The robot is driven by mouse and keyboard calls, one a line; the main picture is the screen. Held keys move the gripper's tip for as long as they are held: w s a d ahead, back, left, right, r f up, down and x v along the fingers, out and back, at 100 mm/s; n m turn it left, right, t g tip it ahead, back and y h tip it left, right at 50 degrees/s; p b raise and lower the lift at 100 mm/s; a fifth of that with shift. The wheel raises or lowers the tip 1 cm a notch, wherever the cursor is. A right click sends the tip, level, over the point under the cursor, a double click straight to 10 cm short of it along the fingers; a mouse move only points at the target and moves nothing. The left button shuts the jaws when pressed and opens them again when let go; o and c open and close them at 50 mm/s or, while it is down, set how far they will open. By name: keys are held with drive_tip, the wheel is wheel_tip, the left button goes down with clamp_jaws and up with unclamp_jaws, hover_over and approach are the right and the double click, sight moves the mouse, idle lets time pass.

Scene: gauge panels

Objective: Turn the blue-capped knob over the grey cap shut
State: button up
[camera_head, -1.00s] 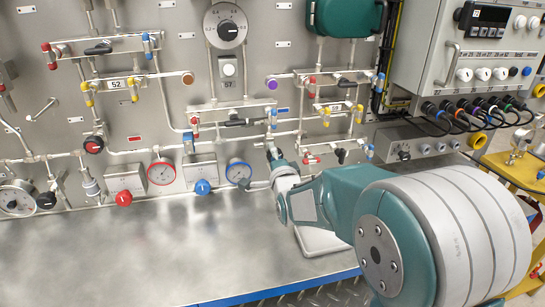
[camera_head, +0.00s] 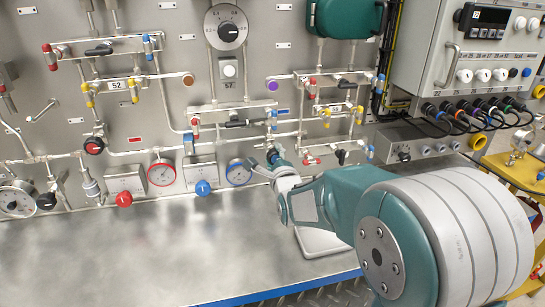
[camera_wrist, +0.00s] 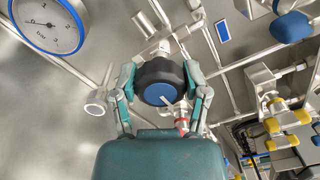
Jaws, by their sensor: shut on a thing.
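The knob (camera_wrist: 161,83) is a round black body with a blue cap that carries a short white mark pointing to the lower right. It fills the middle of the wrist view. My gripper (camera_wrist: 160,76) has one finger on each side of it and is shut on its rim.
The blue-rimmed gauge (camera_wrist: 48,24) is close at the upper left in the wrist view. A blue knob (camera_head: 203,187) and a red knob (camera_head: 124,198) stand at the panel's bottom. Yellow-capped valves (camera_wrist: 287,121) are to the right. The steel table (camera_head: 150,250) is clear.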

drive_tip(key=shift+d+f, duration=0.1)
drive_tip(key=shift+f, duration=0.35)
drive_tip(key=o, duration=1.1)
drive_tip(key=shift+o, duration=0.2)
drive_tip(key=shift+r, duration=0.15)
drive_tip(key=shift+r, duration=0.1)
drive_tip(key=s+d, duration=0.2)
drive_tip(key=s, duration=0.9)
drive_tip(key=shift+s+d, duration=0.15)
drive_tip(key=shift+s, duration=0.2)
